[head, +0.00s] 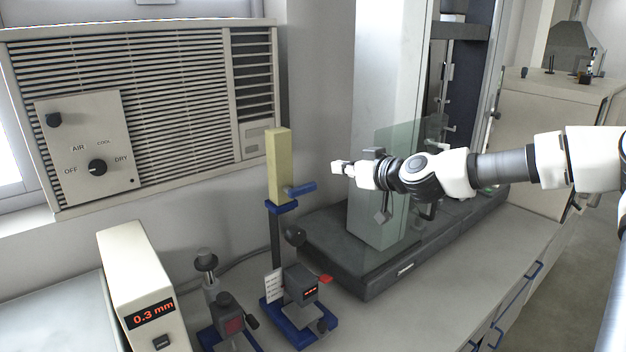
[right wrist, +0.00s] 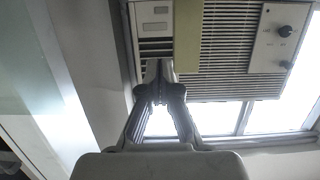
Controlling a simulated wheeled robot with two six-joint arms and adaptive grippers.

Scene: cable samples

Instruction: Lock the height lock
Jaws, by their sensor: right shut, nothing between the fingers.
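A stand with a yellow block (head: 278,165) on a dark post rises from a blue base (head: 291,332) on the bench. A blue lever (head: 301,188) sticks out to the right from the block's lower part. I cannot tell for sure which part is the height lock. My right gripper (head: 338,168) is shut and empty, to the right of the block and apart from it, a little above the lever's height. In the right wrist view its fingertips (right wrist: 160,68) point toward the yellow block (right wrist: 188,35). My left gripper is out of view.
A greenish clear panel (head: 385,215) and a dark machine base (head: 365,270) stand below and behind my right arm. A second small stand (head: 228,320) and a box reading 0.3 mm (head: 140,285) are at the left. A vented wall unit (head: 170,100) is behind.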

